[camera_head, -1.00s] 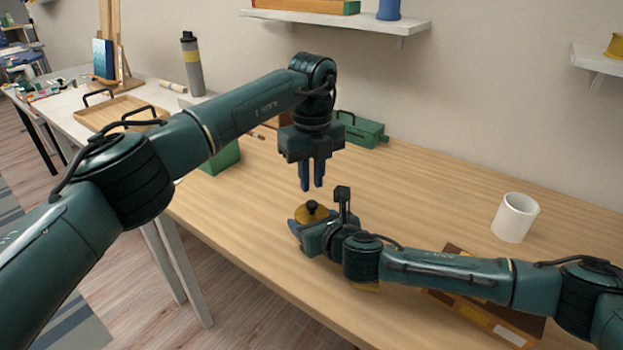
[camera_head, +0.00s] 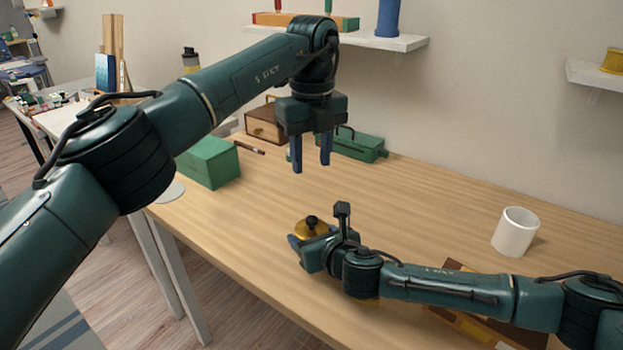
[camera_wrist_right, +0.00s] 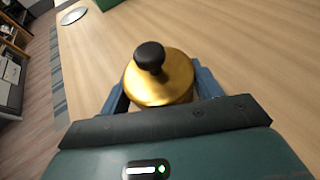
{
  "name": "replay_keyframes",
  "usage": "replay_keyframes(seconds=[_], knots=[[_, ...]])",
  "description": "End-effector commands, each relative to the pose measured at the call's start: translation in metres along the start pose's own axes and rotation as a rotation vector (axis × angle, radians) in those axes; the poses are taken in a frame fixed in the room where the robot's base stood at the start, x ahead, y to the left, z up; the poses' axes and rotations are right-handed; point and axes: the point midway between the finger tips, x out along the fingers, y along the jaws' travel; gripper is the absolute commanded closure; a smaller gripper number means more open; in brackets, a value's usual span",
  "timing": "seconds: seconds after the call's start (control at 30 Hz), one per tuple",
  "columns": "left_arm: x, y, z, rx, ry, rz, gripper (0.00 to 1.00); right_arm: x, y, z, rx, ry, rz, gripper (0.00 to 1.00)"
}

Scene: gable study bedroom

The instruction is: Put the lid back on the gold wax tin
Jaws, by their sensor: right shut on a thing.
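A gold round lid with a black knob (camera_head: 311,222) is at my right gripper, near the table's front edge. In the right wrist view the gold lid (camera_wrist_right: 160,82) lies between the two blue fingers, knob up. My right gripper (camera_head: 308,240) is shut on it. What is beneath the lid is mostly hidden, so I cannot tell whether the tin is under it. A bit of yellow (camera_head: 365,300) shows under my right arm, too covered to identify. My left gripper (camera_head: 312,168) is open and empty, pointing down above the table, higher and farther back than the lid.
A white mug (camera_head: 515,231) stands at the right. A green block (camera_head: 208,162), a green toolbox (camera_head: 358,145) and a wooden box (camera_head: 266,122) are at the back left. A brown and yellow flat item (camera_head: 465,322) lies partly under my right arm. The middle of the table is clear.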

Motion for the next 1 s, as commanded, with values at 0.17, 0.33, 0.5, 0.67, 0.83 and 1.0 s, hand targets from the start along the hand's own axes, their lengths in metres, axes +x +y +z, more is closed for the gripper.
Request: replay_keyframes(seconds=[0.17, 0.33, 0.5, 0.67, 0.83, 1.0], knots=[[-0.030, -0.001, 0.000, 0.000, 0.000, -0.001, 0.60, 0.000, 0.000, 0.001, 0.000, -0.002, 0.000, 0.77], [-0.041, 0.000, 0.000, 0.000, 0.001, -0.001, 0.60, 0.000, 0.000, 0.001, 0.000, -0.002, 0.000, 0.77], [-0.042, 0.000, 0.000, 0.001, 0.001, -0.001, 0.60, 0.000, 0.000, 0.001, 0.000, -0.002, 0.000, 0.77], [-0.042, 0.000, 0.000, 0.001, 0.001, -0.001, 0.60, 0.000, 0.000, 0.001, 0.000, -0.002, 0.000, 0.32], [-0.042, 0.000, 0.000, 0.001, 0.001, -0.001, 0.60, 0.000, 0.000, 0.001, 0.000, -0.001, 0.000, 0.18], [-0.042, 0.000, 0.000, 0.001, 0.001, -0.001, 0.60, 0.000, 0.000, 0.000, 0.000, -0.001, 0.000, 0.11]])
